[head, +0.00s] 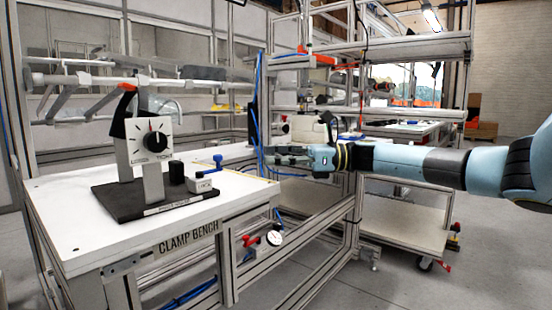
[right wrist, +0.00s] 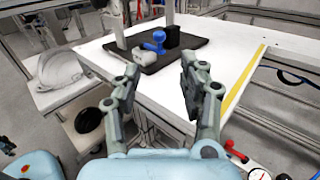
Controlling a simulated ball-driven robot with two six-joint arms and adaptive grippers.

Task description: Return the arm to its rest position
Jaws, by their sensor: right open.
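My right arm (head: 410,162) reaches in from the right side of the head view, held out level. Its right gripper (head: 274,155) points left, beside the right edge of the white clamp bench (head: 75,225). In the right wrist view the two fingers of the right gripper (right wrist: 158,78) stand wide apart with nothing between them. The bench corner and a dark plate (right wrist: 185,52) lie beyond them. My left gripper does not show in the head view.
A dial device (head: 150,140) stands on the bench plate next to a lock block (head: 202,187) with a blue handle (head: 208,167). A white helmet shell (right wrist: 62,70) lies on a surface left of the bench. A wheeled rack (head: 405,228) stands behind my right arm.

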